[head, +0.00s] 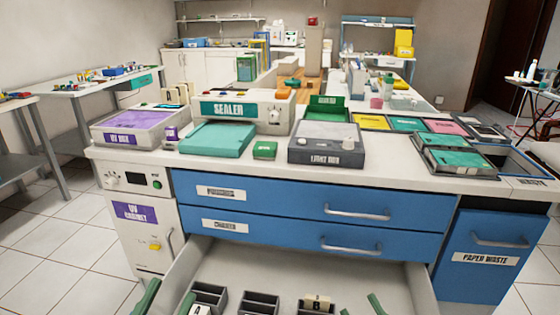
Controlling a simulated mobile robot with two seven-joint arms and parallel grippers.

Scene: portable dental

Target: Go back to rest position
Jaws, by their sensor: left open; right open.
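My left gripper (167,299) shows only as two green fingertips at the bottom edge, left of centre. They are apart, with nothing visible between them. My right gripper (360,307) shows as two green fingertips at the bottom edge, right of centre. They are also apart and appear empty. Both grippers appear over or near the open drawer (255,262) of the blue and white cabinet. My arms and the rest of both grippers are out of the picture.
The drawer stands pulled out, with small black bins (260,303) inside. Above it are two shut blue drawers (290,200). The white counter (400,178) carries a sealer (243,108), a UV box (140,125), a grey box (328,143) and coloured trays. Tiled floor (40,240) is clear at left.

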